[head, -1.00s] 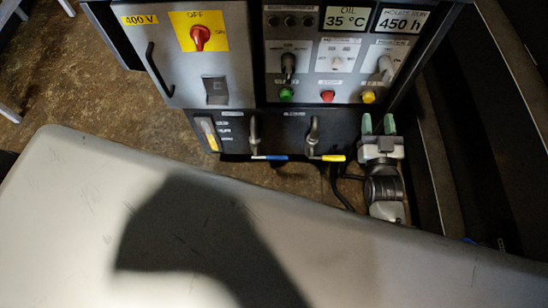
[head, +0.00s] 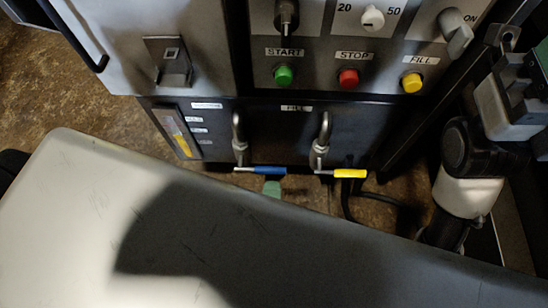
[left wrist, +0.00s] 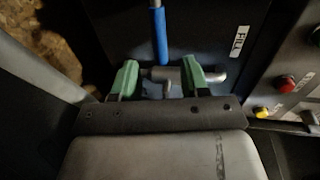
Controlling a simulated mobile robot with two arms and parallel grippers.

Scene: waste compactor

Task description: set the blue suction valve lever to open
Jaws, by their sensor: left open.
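The blue lever (head: 268,170) lies roughly level on the left silver pipe valve, low on the cabinet front; its handle points right. In the left wrist view the blue lever (left wrist: 159,38) shows beyond my left gripper (left wrist: 162,80), whose green fingers are apart, with a silver fitting seen between them. I cannot tell whether they touch anything. My right gripper (head: 520,95) is at the right edge, partly cut off and away from the levers.
A yellow lever (head: 350,174) sits on the right pipe valve, close to the blue one. Green (head: 283,75), red (head: 348,79) and yellow (head: 411,83) buttons are above. A black cable hangs below the cabinet.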

